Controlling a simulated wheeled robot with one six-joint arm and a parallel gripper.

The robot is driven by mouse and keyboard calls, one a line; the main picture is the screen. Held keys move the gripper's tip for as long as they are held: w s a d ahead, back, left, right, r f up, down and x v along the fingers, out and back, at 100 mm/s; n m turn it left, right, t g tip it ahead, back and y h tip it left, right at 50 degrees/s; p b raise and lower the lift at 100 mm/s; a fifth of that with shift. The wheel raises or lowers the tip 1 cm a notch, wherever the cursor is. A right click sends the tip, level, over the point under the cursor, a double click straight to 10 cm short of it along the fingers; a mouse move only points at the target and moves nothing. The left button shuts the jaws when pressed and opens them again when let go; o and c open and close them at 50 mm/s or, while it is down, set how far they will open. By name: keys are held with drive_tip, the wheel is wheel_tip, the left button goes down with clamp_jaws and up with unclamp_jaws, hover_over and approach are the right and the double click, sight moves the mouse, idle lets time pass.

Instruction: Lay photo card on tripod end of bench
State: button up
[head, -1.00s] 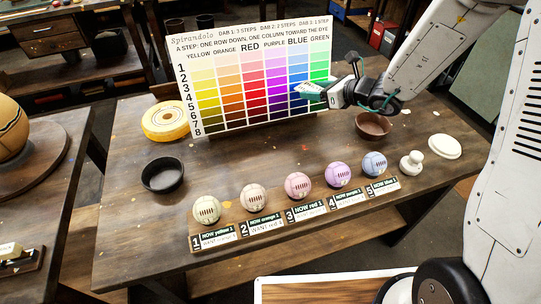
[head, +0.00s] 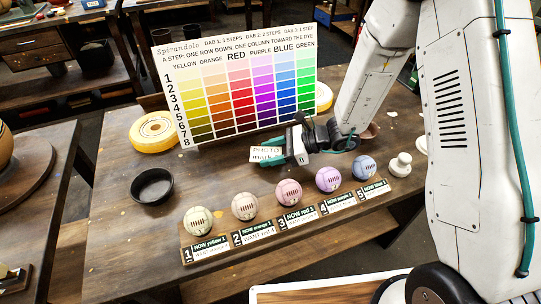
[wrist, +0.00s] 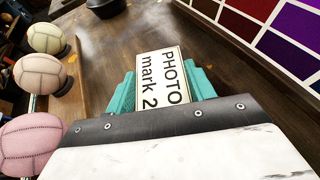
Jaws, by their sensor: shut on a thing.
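The photo card (head: 261,154) is a small white card held in front of the colour chart, above the bench (head: 112,237). In the wrist view the card (wrist: 160,78) reads "PHOTO mark 2". My gripper (head: 268,160) is shut on it, with teal fingers showing on both sides of the card in the wrist view. The card's lower part is hidden by the gripper. I see no tripod in these frames, so I cannot tell which bench end is meant.
The colour chart (head: 240,90) stands behind the card. Several leather balls, including a pink one (head: 289,192), sit in a row on a labelled rack (head: 285,224) in front. A black bowl (head: 152,186) and yellow disc (head: 158,131) are at left. Bare bench lies around the bowl.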

drive_tip(key=shift+f, duration=0.7)
drive_tip(key=shift+f, duration=0.15)
drive_tip(key=o, duration=1)
